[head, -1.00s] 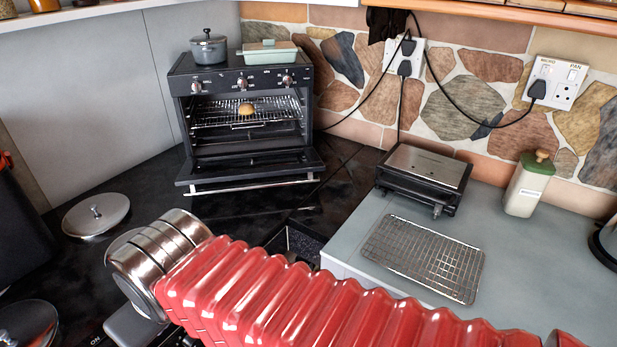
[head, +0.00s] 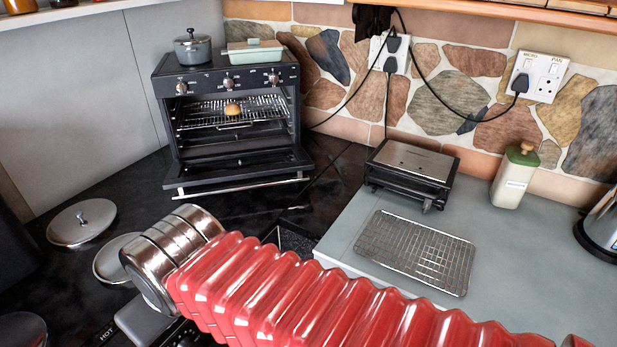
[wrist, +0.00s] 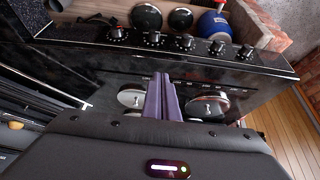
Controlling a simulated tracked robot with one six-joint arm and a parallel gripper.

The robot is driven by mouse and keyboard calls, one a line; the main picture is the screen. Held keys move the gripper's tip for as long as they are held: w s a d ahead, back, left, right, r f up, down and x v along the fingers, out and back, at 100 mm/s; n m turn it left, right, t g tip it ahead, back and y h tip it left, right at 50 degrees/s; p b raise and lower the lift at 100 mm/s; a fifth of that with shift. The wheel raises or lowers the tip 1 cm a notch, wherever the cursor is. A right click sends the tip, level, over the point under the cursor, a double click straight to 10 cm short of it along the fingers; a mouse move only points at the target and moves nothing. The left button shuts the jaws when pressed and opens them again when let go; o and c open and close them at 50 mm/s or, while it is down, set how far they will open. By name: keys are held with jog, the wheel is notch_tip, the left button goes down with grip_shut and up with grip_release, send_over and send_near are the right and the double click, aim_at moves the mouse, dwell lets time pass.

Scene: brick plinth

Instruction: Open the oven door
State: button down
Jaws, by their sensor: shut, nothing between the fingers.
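The black oven (head: 228,82) stands at the back left in the head view. Its door (head: 240,168) is folded down and open, roughly level, with a silver handle (head: 242,186) along its front edge. A bun (head: 232,110) sits on the wire rack inside. In the wrist view my gripper (wrist: 163,98) shows two purple fingers, shut together with nothing between them. They are above the dark worktop, near two metal lids and apart from the oven. The bun (wrist: 15,125) shows at the left edge of the wrist view. The gripper's fingers are hidden in the head view.
A grey pot (head: 192,48) and a green dish (head: 254,52) stand on the oven. A metal lid (head: 82,222) lies on the dark worktop. A small grill (head: 410,172), a wire rack (head: 415,250) and a green-topped bottle (head: 514,178) are at right. Dark worktop is clear before the door.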

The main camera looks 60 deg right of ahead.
jog(key=w+d+f+n+t+h, duration=0.1)
jog(key=w+d+n+h, duration=0.35)
jog(key=d, duration=0.85)
jog(key=w+d+n+t+h, duration=0.1)
jog(key=w+d+n, duration=0.5)
jog(key=d, duration=0.6)
jog(key=s+d+f+n+h, duration=0.1)
jog(key=s+d+f+n, duration=0.1)
jog(key=d+n, duration=0.3)
jog(key=s+d+f+n, duration=0.2)
jog(key=d+n, duration=0.4)
jog(key=d, duration=0.3)
jog(key=s+d+f+n+h, duration=0.1)
jog(key=s+d+f+n, duration=0.2)
jog(key=d+n, duration=0.3)
jog(key=shift+s+d+t+h, duration=0.35)
jog(key=shift+d+t, duration=0.05)
jog(key=shift+d, duration=0.3)
jog(key=shift+w+f, duration=0.15)
jog(key=shift+f, duration=0.05)
